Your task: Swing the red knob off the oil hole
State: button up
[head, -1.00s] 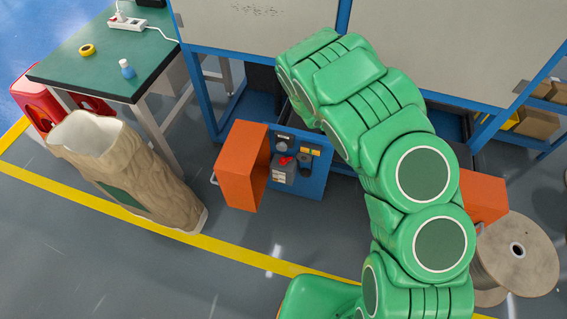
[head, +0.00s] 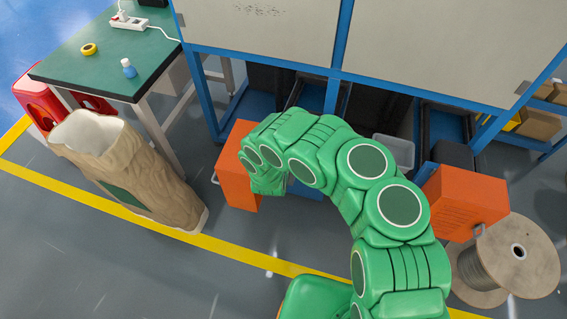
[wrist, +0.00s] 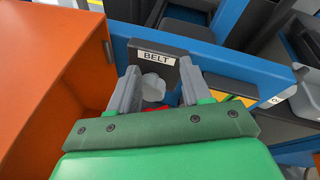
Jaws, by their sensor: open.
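In the wrist view my gripper (wrist: 159,72) is open, its two grey fingers pointing at the machine panel. A pale rounded knob (wrist: 152,87) on a dark plate labelled BELT shows between the fingers; I cannot tell whether they touch anything. A small strip of red (wrist: 156,109), apparently part of the red knob, shows just above the green gripper body, which hides the rest. The oil hole cannot be made out. In the head view my arm covers the red knob and most of the blue panel (head: 306,190).
A second orange box (head: 462,203) and a cable spool (head: 530,262) are at right. A paper sack (head: 135,175) stands at left.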

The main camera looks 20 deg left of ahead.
jog(key=s+d+f+m, duration=0.1)
jog(key=s+f+m, duration=0.2)
jog(key=s+f, duration=0.55)
jog(key=shift+g, duration=0.4)
jog(key=shift+s+f+x, duration=0.1)
jog(key=shift+f+x, duration=0.1)
jog(key=shift+x, duration=1.4)
jog(key=shift+s+f+x, duration=0.1)
jog(key=shift+f+x, duration=0.05)
jog(key=shift+x, duration=1.45)
jog(key=shift+f+x, duration=0.2)
jog(key=shift+x, duration=1.4)
jog(key=shift+d, duration=0.1)
jog(key=c, duration=0.7)
jog(key=shift+d, duration=0.1)
